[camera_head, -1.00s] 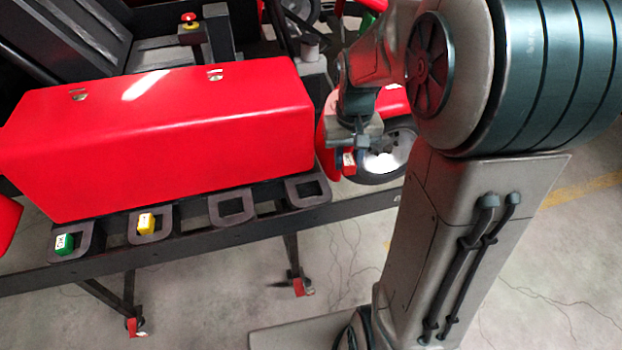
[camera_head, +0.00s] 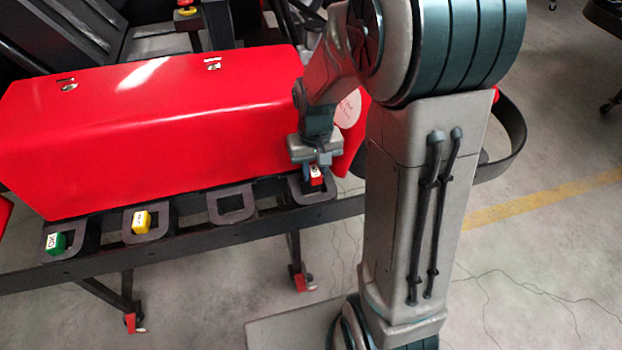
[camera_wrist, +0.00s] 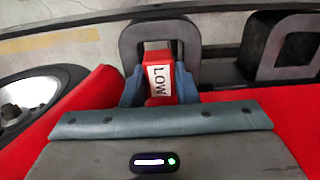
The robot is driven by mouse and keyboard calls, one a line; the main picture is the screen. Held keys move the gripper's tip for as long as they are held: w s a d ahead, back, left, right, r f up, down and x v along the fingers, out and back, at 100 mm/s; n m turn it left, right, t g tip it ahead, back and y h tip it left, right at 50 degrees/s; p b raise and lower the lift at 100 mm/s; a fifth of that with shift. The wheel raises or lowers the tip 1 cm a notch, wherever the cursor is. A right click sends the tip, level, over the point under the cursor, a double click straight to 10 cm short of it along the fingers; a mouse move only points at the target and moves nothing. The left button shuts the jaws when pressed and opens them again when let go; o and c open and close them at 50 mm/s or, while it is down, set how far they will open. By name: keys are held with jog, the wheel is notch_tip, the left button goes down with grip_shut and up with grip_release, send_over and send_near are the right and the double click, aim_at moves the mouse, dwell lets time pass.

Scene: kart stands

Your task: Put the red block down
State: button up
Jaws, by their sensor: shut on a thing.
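A red block (camera_head: 316,176) with a white label is held in my gripper (camera_head: 313,172). In the wrist view the block (camera_wrist: 158,60) shows its label reading "LOW" between the two blue-grey fingers (camera_wrist: 158,88). My gripper is shut on it, over the rightmost dark square holder (camera_head: 327,190) on the rail. In the wrist view the holder's frame (camera_wrist: 188,40) surrounds the block's far end in the picture. I cannot tell whether the block touches the holder. A green block (camera_head: 56,243) and a yellow block (camera_head: 141,221) sit in the two left holders.
A large red kart body (camera_head: 160,130) stands right behind the holders, close to my gripper. An empty holder (camera_head: 215,210) lies between the yellow block and my gripper. The dark rail (camera_head: 190,243) runs along the front, with open floor beyond.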

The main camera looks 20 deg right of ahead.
aim_at(314, 181)
jog(key=shift+s+f, duration=0.15)
jog(key=shift+f, duration=0.15)
jog(key=shift+a+f+b, duration=0.1)
jog(key=shift+f+b, duration=1.3)
jog(key=shift+f, duration=0.2)
jog(key=shift+f, duration=0.2)
jog(key=o, duration=0.9)
jog(key=shift+o, duration=0.2)
jog(key=shift+r, duration=0.1)
